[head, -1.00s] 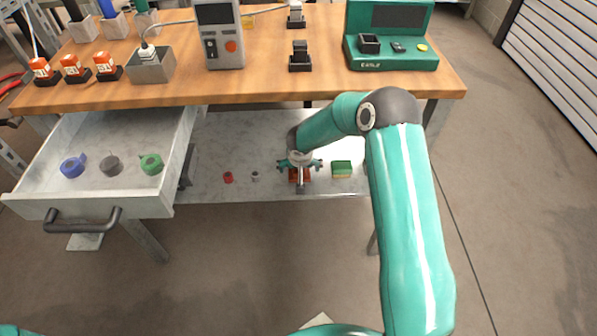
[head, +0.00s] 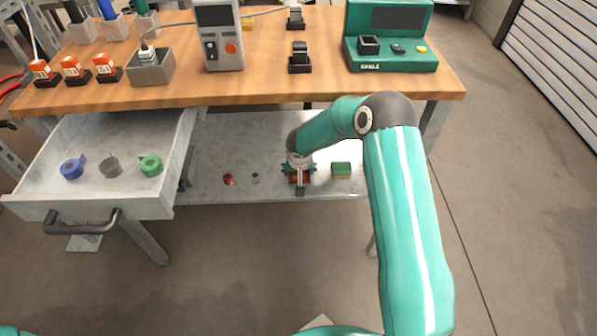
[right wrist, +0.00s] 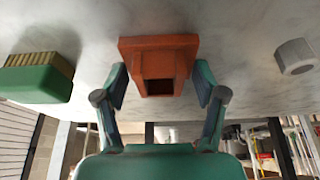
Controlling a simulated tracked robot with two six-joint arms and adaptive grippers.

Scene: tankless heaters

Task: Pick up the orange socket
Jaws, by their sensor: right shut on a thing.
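The orange socket (right wrist: 159,62) is a block with a wide flange and a square dark opening, on the pale lower shelf (head: 215,140) in the right wrist view. In the head view only a little of its reddish-orange side (head: 307,179) shows beneath my right gripper (head: 299,170). In the right wrist view the two fingers of my right gripper (right wrist: 160,85) are closed in on its left and right sides. I cannot tell any gap between socket and shelf. My left gripper is out of view.
An open drawer (head: 100,190) juts out at left. The wooden tabletop (head: 260,85) overhangs the shelf.

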